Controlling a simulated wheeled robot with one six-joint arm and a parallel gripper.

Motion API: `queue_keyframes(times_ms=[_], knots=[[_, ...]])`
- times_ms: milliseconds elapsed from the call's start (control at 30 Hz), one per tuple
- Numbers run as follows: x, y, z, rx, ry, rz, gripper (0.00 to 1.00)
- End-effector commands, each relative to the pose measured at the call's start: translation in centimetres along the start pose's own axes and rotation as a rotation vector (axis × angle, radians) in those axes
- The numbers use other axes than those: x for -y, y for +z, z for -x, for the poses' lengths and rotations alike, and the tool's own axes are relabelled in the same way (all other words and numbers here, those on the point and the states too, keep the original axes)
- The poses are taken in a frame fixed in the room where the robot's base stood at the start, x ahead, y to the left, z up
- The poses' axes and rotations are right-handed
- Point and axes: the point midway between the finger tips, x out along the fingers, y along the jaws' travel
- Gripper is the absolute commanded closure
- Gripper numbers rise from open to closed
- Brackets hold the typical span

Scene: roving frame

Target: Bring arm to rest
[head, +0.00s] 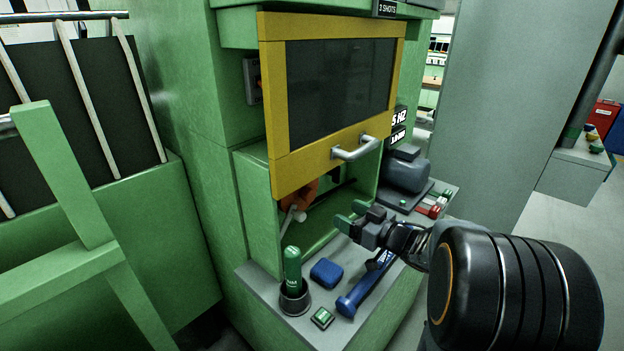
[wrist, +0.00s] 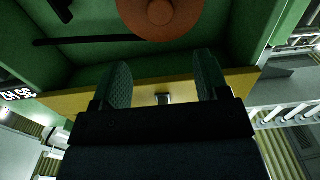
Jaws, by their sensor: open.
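My gripper (head: 352,215) is in front of the green cabinet's opening, below the raised yellow-framed door (head: 275,115) and its grey handle (head: 355,148). Its green-padded fingers are apart and nothing shows between them. In the wrist view my gripper (wrist: 163,82) has both fingers spread in front of the yellow door frame (wrist: 75,101). A round orange part (wrist: 160,14) shows inside the green cabinet there. In the head view, an orange part with a pale end (head: 298,212) shows inside, partly hidden by the door.
A green frame (head: 70,190) stands at the left, a grey panel (head: 510,110) at the right.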

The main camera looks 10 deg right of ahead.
Motion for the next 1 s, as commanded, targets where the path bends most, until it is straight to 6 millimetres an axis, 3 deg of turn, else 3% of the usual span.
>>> queue_keyframes(times_ms=[167, 333, 533, 733, 1000], knots=[[-0.5, -0.8, -0.5, 0.024, 0.067, 0.029, 0.32], [-2.0, -3.0, -1.0, 0.133, 0.308, 0.099, 0.32], [-2.1, -4.5, 1.1, 0.388, 0.626, 0.074, 0.32], [2.4, -3.6, 4.8, 0.716, 0.738, -0.083, 0.32], [11.1, -2.4, 8.8, 1.073, 0.611, -0.288, 0.32]])
